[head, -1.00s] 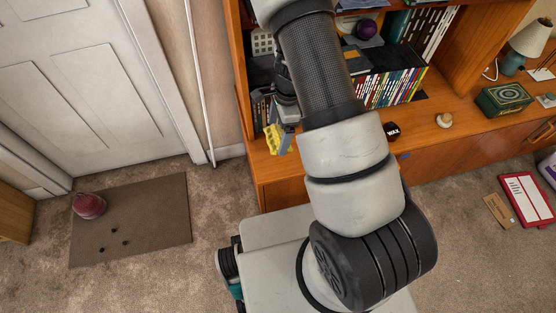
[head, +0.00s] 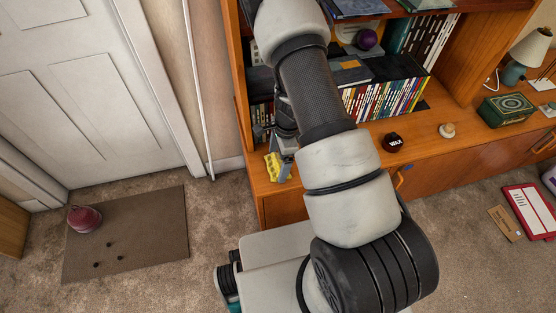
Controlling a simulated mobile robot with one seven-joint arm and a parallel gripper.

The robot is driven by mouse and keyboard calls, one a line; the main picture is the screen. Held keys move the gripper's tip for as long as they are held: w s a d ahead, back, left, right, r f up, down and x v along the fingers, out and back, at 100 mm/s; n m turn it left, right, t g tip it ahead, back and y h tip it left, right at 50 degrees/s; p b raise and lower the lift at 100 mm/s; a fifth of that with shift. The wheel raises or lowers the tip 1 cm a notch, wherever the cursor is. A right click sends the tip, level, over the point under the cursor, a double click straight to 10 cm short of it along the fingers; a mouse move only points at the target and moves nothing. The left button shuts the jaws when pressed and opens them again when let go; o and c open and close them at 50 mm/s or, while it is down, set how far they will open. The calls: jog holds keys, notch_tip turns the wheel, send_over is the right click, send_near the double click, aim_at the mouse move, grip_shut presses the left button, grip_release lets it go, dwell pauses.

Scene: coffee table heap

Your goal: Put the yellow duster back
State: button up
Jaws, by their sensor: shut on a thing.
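The yellow duster (head: 273,167) shows in the head view at the left end of the wooden cabinet top, beside my gripper (head: 281,163). My gripper is shut on the duster, which hangs at its lower end. The fingertips are mostly hidden, and I cannot tell whether the duster touches the wood. My arm covers much of the cabinet's left part.
The wooden shelf unit (head: 480,135) holds a row of books (head: 385,100), a wax tin (head: 393,142), a small pale knob-shaped thing (head: 447,130), a green box (head: 506,108) and a lamp (head: 531,45). A doormat (head: 150,230) with a dark red object (head: 84,219) lies at left.

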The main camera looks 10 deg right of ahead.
jog(key=o, duration=0.9)
jog(key=shift+f, duration=0.1)
jog(key=s+a+r+n+t+p, duration=0.1)
jog(key=r+n, duration=0.2)
jog(key=r, duration=0.8)
jog(key=s+a+r+n+y+p, duration=0.1)
jog(key=r+n+p, duration=0.1)
jog(key=r, duration=1)
jog(key=s+a+r+n+t+p, duration=0.1)
jog(key=r+n, duration=0.2)
jog(key=r, duration=0.8)
jog(key=s+d+r+n+t+h, duration=0.1)
jog(key=s+r+n, duration=0.2)
jog(key=s+r, duration=0.1)
jog(key=s+d+r+n+t+h, duration=0.1)
jog(key=s+r+n, duration=0.2)
jog(key=s+r, duration=0.2)
jog(key=s+d+r+n+t, duration=0.1)
jog(key=s+r+n, duration=0.3)
jog(key=s+r, duration=0.1)
jog(key=shift+s+r+t+h, duration=0.15)
jog(key=shift+s+t+h, duration=0.2)
jog(key=shift+s, duration=0.35)
